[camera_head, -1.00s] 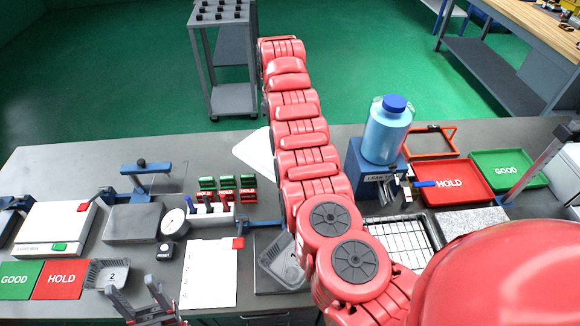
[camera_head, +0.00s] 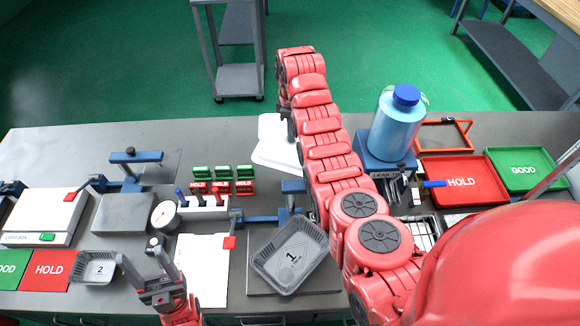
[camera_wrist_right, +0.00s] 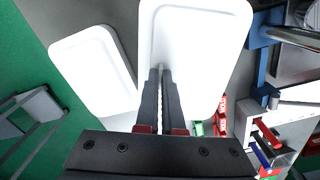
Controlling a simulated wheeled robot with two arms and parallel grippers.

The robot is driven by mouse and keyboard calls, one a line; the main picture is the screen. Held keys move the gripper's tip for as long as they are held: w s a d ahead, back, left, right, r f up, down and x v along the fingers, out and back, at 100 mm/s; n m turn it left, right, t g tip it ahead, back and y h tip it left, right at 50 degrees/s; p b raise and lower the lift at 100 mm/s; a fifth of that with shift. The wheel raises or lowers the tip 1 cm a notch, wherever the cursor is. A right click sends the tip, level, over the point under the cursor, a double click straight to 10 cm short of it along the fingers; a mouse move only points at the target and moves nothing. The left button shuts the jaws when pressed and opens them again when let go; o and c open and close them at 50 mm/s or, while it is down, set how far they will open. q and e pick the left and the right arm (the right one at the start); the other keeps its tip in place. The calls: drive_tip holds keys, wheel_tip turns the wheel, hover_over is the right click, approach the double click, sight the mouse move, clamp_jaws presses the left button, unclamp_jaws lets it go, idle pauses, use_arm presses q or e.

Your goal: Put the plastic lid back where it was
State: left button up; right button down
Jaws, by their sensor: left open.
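Two white plastic lids show in the right wrist view. The larger-looking, nearer lid (camera_wrist_right: 205,45) lies at the fingers of my right gripper (camera_wrist_right: 160,72), which are close together and appear to pinch its edge. The other lid (camera_wrist_right: 92,72) lies to the left on the table. In the head view the held lid (camera_head: 277,157) and the far lid (camera_head: 272,127) overlap near the table's far edge, partly hidden by my right arm. A grey tray marked 1 (camera_head: 268,263) sits tilted in the picture on a grey plate. My left gripper (camera_head: 142,262) is open and empty.
A smaller tray marked 2 (camera_head: 94,268), a white sheet (camera_head: 200,270) and a dial gauge (camera_head: 165,217) are at the left. Red and green tag holders (camera_head: 222,187) stand mid-table. A blue bottle (camera_head: 397,130) and HOLD tray (camera_head: 455,197) are at the right.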

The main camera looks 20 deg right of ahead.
sight(292, 148)
wheel_tip(292, 148, down, 5)
drive_tip(key=shift+d+r+p, duration=0.1)
drive_tip(key=shift+r+p, duration=0.1)
drive_tip(key=shift+p, duration=0.7)
drive_tip(key=shift+f, duration=2.15)
drive_tip(key=shift+f, duration=0.1)
drive_tip(key=c, duration=1.5)
unclamp_jaws()
drive_tip(key=shift+f, duration=0.1)
drive_tip(key=o, duration=0.4)
drive_tip(key=shift+o, duration=0.2)
